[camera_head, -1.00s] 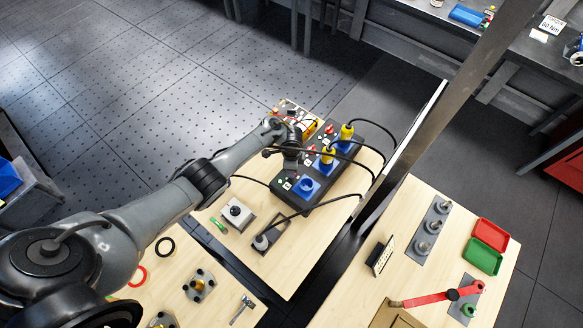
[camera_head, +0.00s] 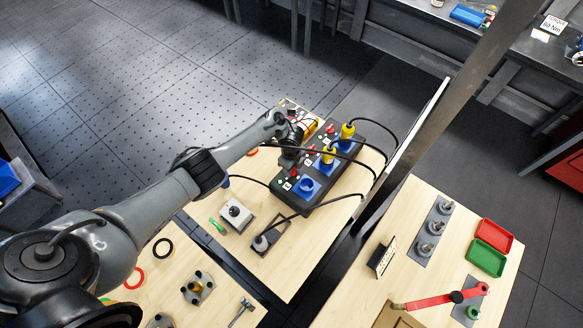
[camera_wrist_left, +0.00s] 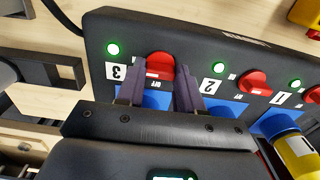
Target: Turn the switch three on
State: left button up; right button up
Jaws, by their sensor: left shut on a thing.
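A black switch box (camera_head: 326,183) with red knobs, numbered labels and blue sockets lies on the wooden table. In the left wrist view, the red knob of switch three (camera_wrist_left: 160,66) is beside the label 3 (camera_wrist_left: 115,71) and a lit green lamp (camera_wrist_left: 113,49). My left gripper (camera_wrist_left: 158,82) is shut on this knob, one dark finger on each side. The red knob of switch two (camera_wrist_left: 256,82) is to the right, free. My right gripper is not in view.
Yellow plugs (camera_head: 329,153) with black cables fill two sockets; the nearest blue socket (camera_head: 307,186) is empty. A grey block with a white top (camera_head: 236,212) stands nearby. A metal post borders the table, and a second table (camera_head: 395,245) holds trays.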

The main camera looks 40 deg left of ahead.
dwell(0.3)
pick_arm(q)
jog(key=o, duration=1)
jog(key=shift+o, duration=0.2)
jog(key=shift+r, duration=0.1)
notch_tip(320, 180, up, 11)
jog(key=p, duration=0.3)
jog(key=shift+f, duration=0.2)
